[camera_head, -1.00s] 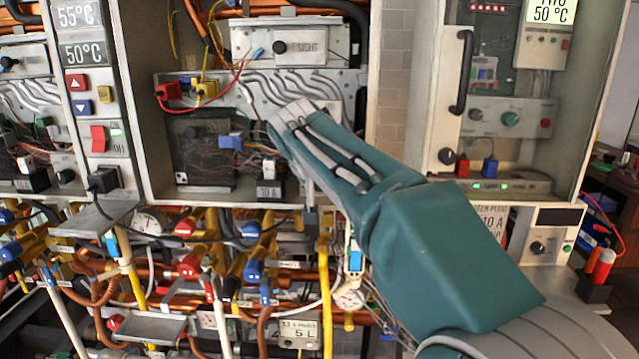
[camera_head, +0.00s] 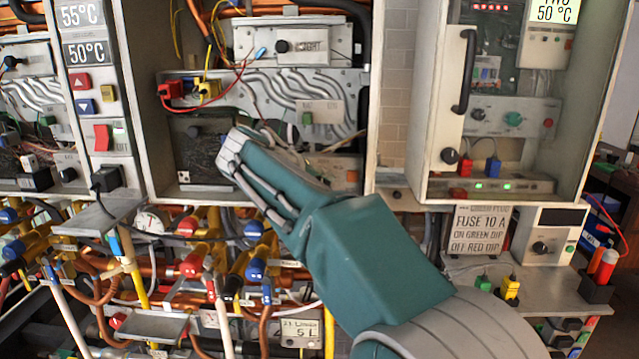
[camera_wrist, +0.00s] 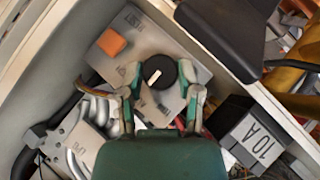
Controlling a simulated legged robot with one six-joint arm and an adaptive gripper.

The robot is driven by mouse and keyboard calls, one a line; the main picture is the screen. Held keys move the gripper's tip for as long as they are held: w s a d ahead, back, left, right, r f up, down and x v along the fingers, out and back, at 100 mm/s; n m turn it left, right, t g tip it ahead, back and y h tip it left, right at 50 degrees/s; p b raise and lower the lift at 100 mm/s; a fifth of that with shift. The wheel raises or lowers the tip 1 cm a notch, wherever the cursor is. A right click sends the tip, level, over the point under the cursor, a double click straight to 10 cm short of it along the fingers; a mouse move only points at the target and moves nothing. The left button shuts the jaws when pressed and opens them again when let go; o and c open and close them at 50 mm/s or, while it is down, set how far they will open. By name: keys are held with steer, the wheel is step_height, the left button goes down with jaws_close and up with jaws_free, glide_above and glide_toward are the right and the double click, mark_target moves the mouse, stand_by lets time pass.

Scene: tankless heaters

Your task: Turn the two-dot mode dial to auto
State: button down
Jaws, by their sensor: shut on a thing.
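A round black dial (camera_wrist: 171,69) with a short white pointer mark sits on a grey plate (camera_wrist: 128,60) in the wrist view. The pointer mark lies slanted, from lower left to upper right in that view. My gripper (camera_wrist: 161,80) has one finger on each side of the dial and is shut on it. In the head view my teal arm reaches into the open middle cabinet (camera_head: 156,120) and hides the gripper and dial.
An orange button (camera_wrist: 111,42) is on the same plate. A black box marked 10 A (camera_wrist: 248,135) stands close to the right finger. A dark flat part (camera_wrist: 225,35) overhangs at upper right. Pipes and valves (camera_head: 195,262) crowd below the cabinet.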

steer(key=shift+a+f, duration=0.1)
steer(key=shift+f, duration=0.15)
steer(key=shift+c, duration=1.5)
jaws_free()
steer(key=shift+a, duration=0.1)
steer(key=shift+r, duration=0.1)
steer(key=shift+s+r, duration=0.1)
steer(key=shift+r, duration=0.05)
steer(key=v, duration=1.1)
steer(key=shift+a, duration=0.35)
steer(key=shift+s, duration=0.15)
